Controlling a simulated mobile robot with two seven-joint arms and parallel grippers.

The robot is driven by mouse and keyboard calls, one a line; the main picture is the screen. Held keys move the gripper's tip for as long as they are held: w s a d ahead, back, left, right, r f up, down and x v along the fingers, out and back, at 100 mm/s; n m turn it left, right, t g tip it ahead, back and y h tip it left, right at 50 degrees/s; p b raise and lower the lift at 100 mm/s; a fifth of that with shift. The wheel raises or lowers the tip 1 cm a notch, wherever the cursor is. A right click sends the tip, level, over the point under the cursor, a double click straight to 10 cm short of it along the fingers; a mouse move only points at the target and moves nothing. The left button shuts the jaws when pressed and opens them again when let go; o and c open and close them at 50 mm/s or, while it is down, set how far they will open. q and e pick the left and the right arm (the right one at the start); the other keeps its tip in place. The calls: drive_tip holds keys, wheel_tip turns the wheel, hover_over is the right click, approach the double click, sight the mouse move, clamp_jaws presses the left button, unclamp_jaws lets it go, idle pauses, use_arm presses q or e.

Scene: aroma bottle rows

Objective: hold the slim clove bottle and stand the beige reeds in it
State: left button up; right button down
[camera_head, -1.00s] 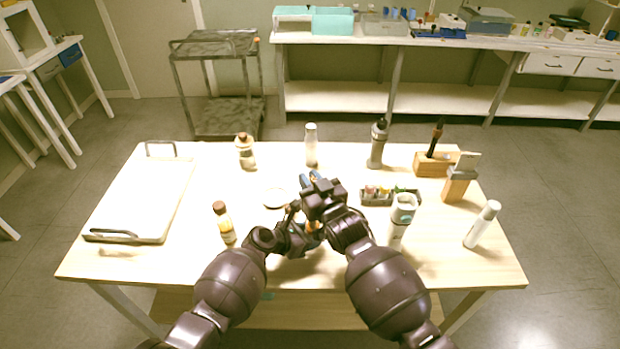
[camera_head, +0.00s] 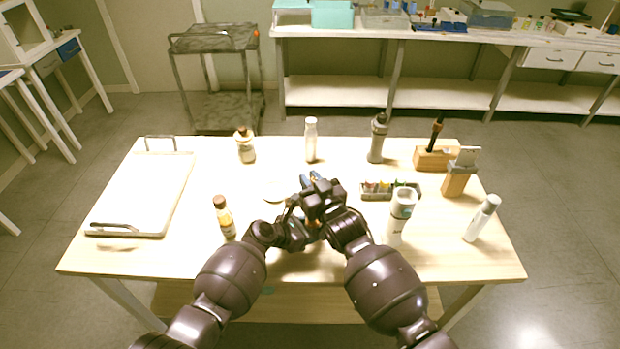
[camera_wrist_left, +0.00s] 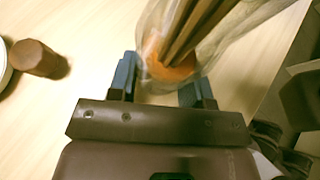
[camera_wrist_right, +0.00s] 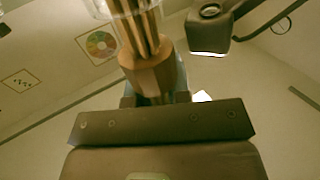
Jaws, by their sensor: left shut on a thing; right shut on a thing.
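A clear bottle with orange liquid (camera_wrist_left: 172,72) sits between the fingers of my left gripper (camera_wrist_left: 163,88), which is shut on it. It is mostly hidden behind my grippers in the head view. The beige reeds (camera_wrist_left: 205,28) show inside the clear bottle in the left wrist view. My right gripper (camera_wrist_right: 154,98) is shut on the reed bundle (camera_wrist_right: 147,72); the bundle's far end runs into clear glass at the top of the right wrist view. In the head view the right gripper (camera_head: 316,182) is close above the left gripper (camera_head: 300,230). How deep the reeds reach is unclear.
A brown-capped bottle (camera_head: 223,217) stands left of my left gripper, and a white dish (camera_head: 275,192) lies behind it. A sorting box (camera_head: 372,192) and a white container (camera_head: 399,215) stand right of my right gripper. A tray (camera_head: 165,195) occupies the left side; several bottles line the back.

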drive_tip(key=shift+f, duration=0.4)
drive_tip(key=c, duration=1)
unclamp_jaws()
drive_tip(key=v, duration=1.2)
use_arm(q)
drive_tip(key=o, duration=0.8)
